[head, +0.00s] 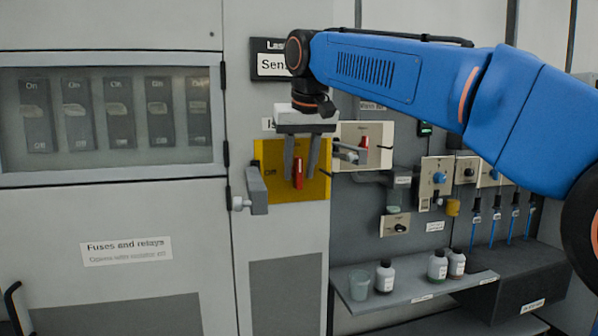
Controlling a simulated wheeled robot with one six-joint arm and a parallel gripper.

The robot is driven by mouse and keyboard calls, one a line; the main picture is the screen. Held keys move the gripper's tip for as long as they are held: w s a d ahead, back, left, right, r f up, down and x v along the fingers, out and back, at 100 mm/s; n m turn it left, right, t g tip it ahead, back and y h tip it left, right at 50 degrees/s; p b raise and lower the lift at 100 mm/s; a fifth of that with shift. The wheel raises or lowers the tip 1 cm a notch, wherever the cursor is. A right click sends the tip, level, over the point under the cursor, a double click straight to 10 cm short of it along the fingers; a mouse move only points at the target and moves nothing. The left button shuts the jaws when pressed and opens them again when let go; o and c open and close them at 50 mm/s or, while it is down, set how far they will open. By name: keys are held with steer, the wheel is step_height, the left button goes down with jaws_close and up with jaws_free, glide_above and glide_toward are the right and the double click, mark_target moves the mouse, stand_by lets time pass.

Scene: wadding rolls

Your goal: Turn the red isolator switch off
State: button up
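The red isolator switch (298,174) is a red handle on a yellow plate (268,160) in the middle of the head view. It stands roughly upright, and the word "Off" shows at the plate's left. My gripper (300,182) points down in front of the plate. Its two grey fingers are apart, one to each side of the red handle in the picture. I cannot tell how far the fingertips are from the plate or whether they touch the handle. The top of the plate is partly hidden by my gripper.
A grey door handle (257,190) juts out just left of the plate. A cream panel with another red switch (364,142) is to the right. A shelf (415,289) holds several bottles and a cup below right. A windowed cabinet with several breakers (120,125) is at left.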

steer(key=shift+w+f, duration=0.2)
steer(key=shift+f, duration=0.35)
jaws_close()
steer(key=shift+a, duration=0.15)
steer(key=t+h, duration=0.1)
steer(key=h, duration=0.1)
steer(key=shift+a+n+h, duration=0.15)
steer(key=shift+n+h, duration=0.15)
steer(key=shift+h, duration=0.1)
steer(key=shift+n+t+h, duration=0.4)
steer(key=shift+t+h, duration=0.2)
steer(key=shift+h, duration=1.4)
